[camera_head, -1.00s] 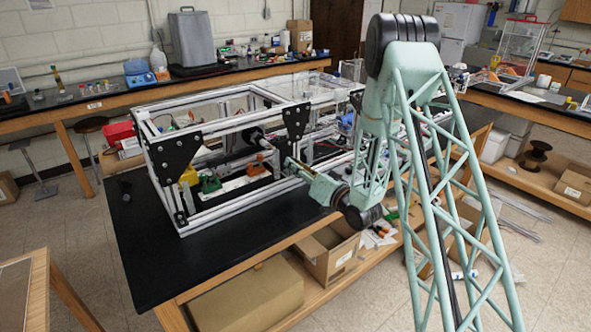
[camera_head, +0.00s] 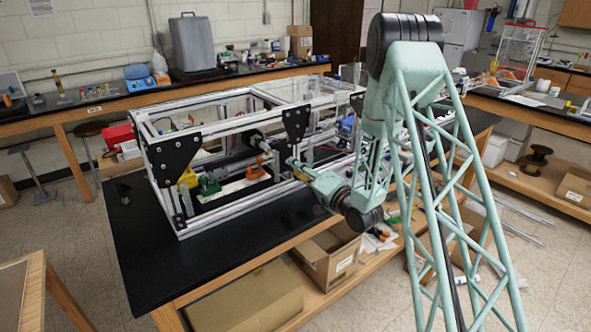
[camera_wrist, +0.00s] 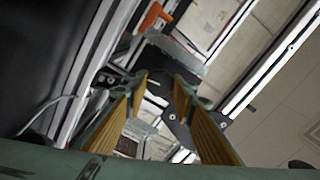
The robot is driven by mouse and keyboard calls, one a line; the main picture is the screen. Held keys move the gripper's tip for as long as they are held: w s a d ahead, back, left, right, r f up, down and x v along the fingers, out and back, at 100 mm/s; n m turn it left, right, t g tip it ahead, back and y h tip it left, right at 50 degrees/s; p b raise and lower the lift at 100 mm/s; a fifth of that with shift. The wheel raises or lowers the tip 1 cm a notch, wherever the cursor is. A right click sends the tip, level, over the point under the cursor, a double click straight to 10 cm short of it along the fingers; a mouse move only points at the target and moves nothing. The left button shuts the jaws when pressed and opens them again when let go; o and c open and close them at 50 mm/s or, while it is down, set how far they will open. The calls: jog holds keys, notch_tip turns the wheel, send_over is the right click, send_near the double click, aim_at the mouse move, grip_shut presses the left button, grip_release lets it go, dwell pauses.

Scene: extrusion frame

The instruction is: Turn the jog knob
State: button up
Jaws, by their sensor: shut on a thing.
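I cannot pick out a separate jog knob.
An orange piece (camera_head: 262,146) stands inside the frame near the gripper and shows in the wrist view (camera_wrist: 151,17). Green (camera_head: 209,184) and yellow (camera_head: 188,177) mounts stand to its left. Frame bars surround the gripper closely. The black tabletop (camera_head: 145,265) is mostly clear at front left.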

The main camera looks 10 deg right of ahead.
dwell(0.4)
jog(key=o, duration=0.9)
jog(key=shift+s, duration=0.15)
jog(key=shift+v, duration=5.9)
jog(key=shift+r, duration=0.1)
